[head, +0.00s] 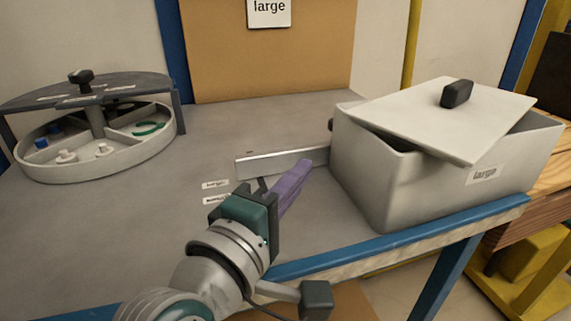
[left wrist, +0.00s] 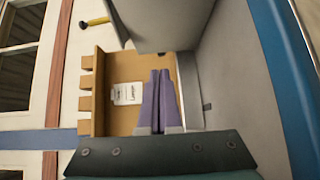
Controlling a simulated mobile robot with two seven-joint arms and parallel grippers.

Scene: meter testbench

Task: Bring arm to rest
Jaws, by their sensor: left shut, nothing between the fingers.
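My left gripper (head: 296,177) is shut and empty, its purple fingers pressed together. It is over the grey tabletop (head: 225,125), left of a large grey box. In the left wrist view the closed fingers (left wrist: 158,85) point toward a brown board with a white label. My right gripper is in neither view.
The grey box (head: 375,170), labelled "large", stands at the table's right; its lid (head: 420,112) with a black knob lies askew on top. A round divided tray (head: 140,150) with small parts stands at left. A metal bar (head: 285,162) lies near my fingers. The table's middle is mostly clear.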

